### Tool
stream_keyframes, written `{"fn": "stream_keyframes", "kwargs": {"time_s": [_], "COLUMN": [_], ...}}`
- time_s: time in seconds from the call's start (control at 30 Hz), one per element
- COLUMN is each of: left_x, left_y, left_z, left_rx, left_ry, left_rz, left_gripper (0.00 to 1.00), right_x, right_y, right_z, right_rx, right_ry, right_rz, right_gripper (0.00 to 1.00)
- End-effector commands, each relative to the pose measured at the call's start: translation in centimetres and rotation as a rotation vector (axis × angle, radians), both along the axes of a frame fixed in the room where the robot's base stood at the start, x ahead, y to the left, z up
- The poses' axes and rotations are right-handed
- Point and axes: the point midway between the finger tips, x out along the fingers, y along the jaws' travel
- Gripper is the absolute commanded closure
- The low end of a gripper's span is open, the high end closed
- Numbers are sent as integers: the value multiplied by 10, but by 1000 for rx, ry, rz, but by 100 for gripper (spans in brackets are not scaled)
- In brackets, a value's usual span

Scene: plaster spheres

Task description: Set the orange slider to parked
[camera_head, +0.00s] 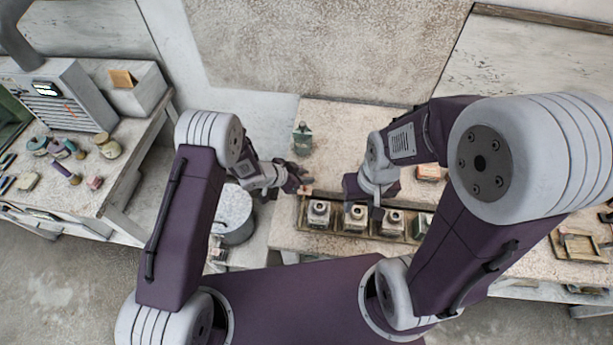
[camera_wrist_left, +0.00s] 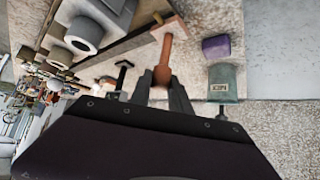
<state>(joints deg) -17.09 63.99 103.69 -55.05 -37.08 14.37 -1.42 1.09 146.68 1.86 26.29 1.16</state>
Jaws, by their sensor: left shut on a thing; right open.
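In the head view only a small orange bit (camera_head: 306,190) shows beside my left gripper (camera_head: 302,184), at the left end of the table. My left gripper (camera_wrist_left: 162,88) is shut on the slider's near end, a finger on each side. Any position marking of the slider cannot be read. My right gripper (camera_head: 376,212) hangs over the row of grey blocks, open; its fingers are small in the head view.
A black T-shaped handle (camera_wrist_left: 122,76) is left of the slider.

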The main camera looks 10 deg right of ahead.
Motion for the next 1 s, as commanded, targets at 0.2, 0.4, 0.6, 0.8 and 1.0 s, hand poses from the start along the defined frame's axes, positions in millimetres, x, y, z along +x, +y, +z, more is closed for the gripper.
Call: {"fn": "stream_keyframes", "kwargs": {"time_s": [0.2,0.4,0.6,0.8,1.0], "left_x": [3,3,2,1,-7], "left_y": [4,4,3,4,21], "left_z": [1,1,0,1,18], "left_rx": [3,3,3,2,0], "left_ry": [-1,-1,-1,0,-3], "left_rz": [7,8,6,6,8], "left_gripper": [100,100,55,55,55], "right_x": [0,0,0,0,0], "right_y": [0,0,0,0,0], "right_z": [0,0,0,0,-7], "right_rx": [0,0,0,0,0], "right_ry": [0,0,0,0,0], "right_rz": [0,0,0,0,0], "right_gripper": [55,55,55,55,55]}}
